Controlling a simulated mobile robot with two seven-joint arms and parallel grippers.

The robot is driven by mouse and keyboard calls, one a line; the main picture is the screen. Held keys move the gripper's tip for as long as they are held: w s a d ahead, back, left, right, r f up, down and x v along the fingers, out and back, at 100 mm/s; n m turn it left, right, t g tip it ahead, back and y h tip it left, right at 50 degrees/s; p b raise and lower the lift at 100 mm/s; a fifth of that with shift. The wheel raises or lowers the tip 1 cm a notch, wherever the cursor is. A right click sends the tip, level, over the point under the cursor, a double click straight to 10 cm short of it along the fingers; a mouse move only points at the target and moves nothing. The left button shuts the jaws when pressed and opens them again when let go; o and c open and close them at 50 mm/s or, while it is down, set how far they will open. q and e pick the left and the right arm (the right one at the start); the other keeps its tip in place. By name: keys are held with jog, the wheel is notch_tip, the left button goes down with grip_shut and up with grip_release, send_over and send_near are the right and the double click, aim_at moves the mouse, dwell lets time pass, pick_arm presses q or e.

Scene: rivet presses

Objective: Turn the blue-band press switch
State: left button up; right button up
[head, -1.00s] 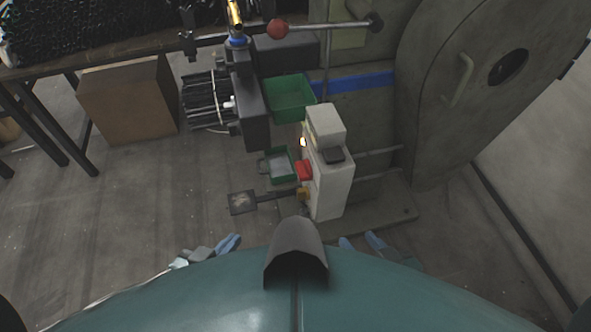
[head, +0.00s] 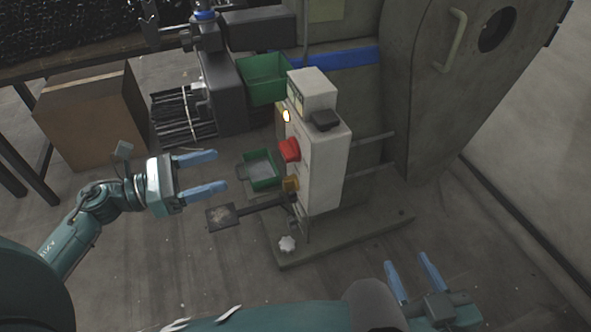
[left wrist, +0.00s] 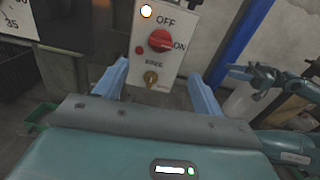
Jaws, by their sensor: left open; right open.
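The press with the blue band (head: 340,57) stands ahead, with a pale control box (head: 322,160) on its front. The red switch (head: 289,150) is on the box's left-facing side. In the left wrist view the red switch (left wrist: 162,40) is a round knob between OFF and ON labels; its exact setting is unclear. My left gripper (head: 218,171) is open and empty, left of the box and apart from the switch. In its wrist view the open fingers (left wrist: 158,70) frame the panel below the knob. My right gripper (head: 407,261) is open and empty at lower right.
A lit lamp (head: 286,115) is above the switch and a brass-coloured part (head: 291,184) below it. Green bins (head: 265,92) (head: 262,180) and a pedal-like plate (head: 222,216) are near the box. A cardboard box (head: 90,120) stands left.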

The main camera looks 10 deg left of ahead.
aim_at(282, 153)
pick_arm(q)
jog(key=shift+m, duration=0.3)
jog(key=x, duration=1.3)
jog(key=shift+f+p, duration=0.2)
jog(key=shift+p, duration=0.1)
jog(key=shift+c, duration=0.4)
jog(key=c, duration=0.9)
